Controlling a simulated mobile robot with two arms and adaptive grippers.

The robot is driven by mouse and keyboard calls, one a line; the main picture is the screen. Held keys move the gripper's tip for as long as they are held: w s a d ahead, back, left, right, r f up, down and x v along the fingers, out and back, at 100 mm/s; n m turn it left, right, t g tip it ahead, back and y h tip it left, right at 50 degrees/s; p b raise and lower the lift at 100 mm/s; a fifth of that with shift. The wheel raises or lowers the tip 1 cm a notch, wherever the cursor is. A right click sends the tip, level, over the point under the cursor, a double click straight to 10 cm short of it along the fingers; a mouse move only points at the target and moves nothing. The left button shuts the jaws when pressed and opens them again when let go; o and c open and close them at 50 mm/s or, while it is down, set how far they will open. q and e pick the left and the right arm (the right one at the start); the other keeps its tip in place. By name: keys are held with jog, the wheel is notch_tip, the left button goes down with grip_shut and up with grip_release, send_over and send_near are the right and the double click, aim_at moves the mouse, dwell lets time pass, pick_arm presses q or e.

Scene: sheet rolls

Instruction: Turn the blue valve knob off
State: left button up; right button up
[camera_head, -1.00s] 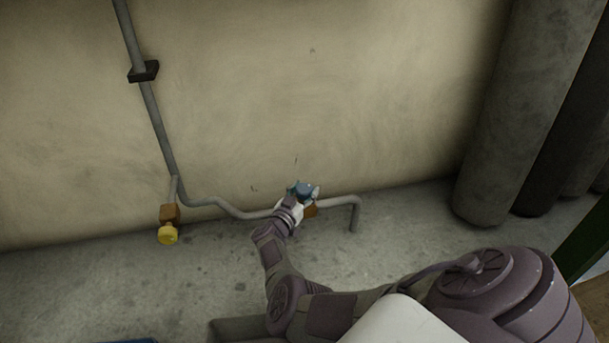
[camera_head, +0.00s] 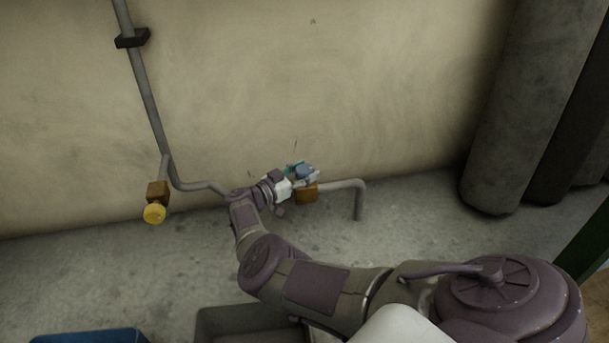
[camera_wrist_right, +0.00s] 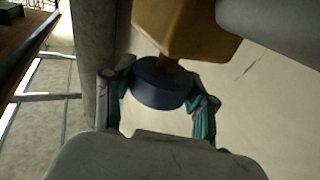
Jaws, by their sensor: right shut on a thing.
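The blue valve knob (camera_head: 304,171) sits on an orange-brown valve body (camera_head: 306,193) on the grey pipe low by the wall. My right gripper (camera_head: 302,174) is shut on the knob, with its arm coming from the lower right. In the right wrist view the dark blue round knob (camera_wrist_right: 160,84) lies between the teal fingers of the right gripper (camera_wrist_right: 160,94), and the valve body (camera_wrist_right: 185,28) is just beyond it. Part of the knob is hidden by the fingers in the head view. My left gripper is not in view.
A yellow knob (camera_head: 154,214) on another valve body (camera_head: 158,194) is to the left. The grey pipe (camera_head: 345,187) runs along the wall and bends down at the right. Large grey cylinders (camera_head: 525,110) stand at the right. A blue container (camera_head: 90,336) shows at the bottom left.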

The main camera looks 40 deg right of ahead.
jog(key=shift+r, duration=0.1)
jog(key=o, duration=1.2)
jog(key=a, duration=1.2)
jog(key=shift+w, duration=0.3)
